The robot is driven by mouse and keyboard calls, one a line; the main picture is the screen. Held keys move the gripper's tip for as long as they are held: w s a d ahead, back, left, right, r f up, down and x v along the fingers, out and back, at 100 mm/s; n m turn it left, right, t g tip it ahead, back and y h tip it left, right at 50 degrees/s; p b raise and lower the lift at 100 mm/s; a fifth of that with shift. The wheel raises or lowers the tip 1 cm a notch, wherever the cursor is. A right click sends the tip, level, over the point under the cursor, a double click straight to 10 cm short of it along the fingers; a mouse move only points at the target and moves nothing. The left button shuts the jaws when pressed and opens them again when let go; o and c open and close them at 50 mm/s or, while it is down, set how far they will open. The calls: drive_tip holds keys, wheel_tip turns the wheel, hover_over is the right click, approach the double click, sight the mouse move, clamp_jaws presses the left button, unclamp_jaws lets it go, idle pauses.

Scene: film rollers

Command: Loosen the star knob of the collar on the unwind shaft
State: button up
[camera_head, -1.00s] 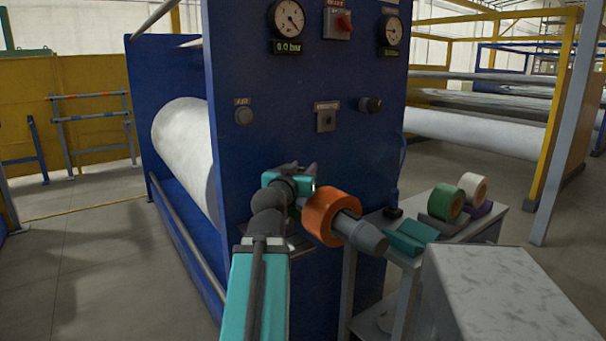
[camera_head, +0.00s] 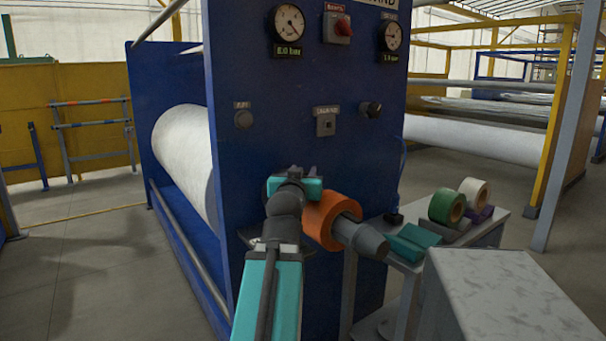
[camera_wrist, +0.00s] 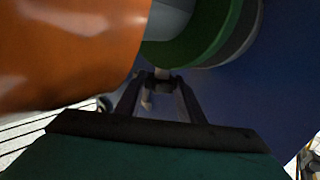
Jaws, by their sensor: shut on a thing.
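My gripper (camera_wrist: 162,82) is at the front of the blue machine, just left of the orange roll (camera_head: 322,222). In the head view my gripper (camera_head: 300,172) hides the collar and its knob. The wrist view shows a green ring (camera_wrist: 215,35) with a grey band beside it, around the shaft area. The fingers are closed in on a small pale stem-like part (camera_wrist: 162,73) below the green ring, which appears to be the star knob. Its shape is mostly hidden. The grey shaft end (camera_head: 368,242) sticks out to the right of the orange roll.
The orange roll (camera_wrist: 65,50) is close on the left in the wrist view. The blue panel (camera_head: 250,80) stands behind my gripper. A grey box (camera_head: 490,280) is nearer.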

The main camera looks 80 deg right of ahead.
drive_tip(key=o, duration=1)
drive_tip(key=shift+o, duration=0.2)
drive_tip(key=shift+a+f+b, duration=0.15)
drive_tip(key=shift+a+b, duration=0.1)
drive_tip(key=shift+b, duration=0.4)
drive_tip(key=a+b, duration=0.2)
drive_tip(key=b, duration=0.2)
drive_tip(key=shift+a, duration=0.15)
drive_tip(key=a+b, duration=0.8)
drive_tip(key=b, duration=0.1)
drive_tip(key=shift+s+a, duration=0.25)
drive_tip(key=shift+s, duration=0.05)
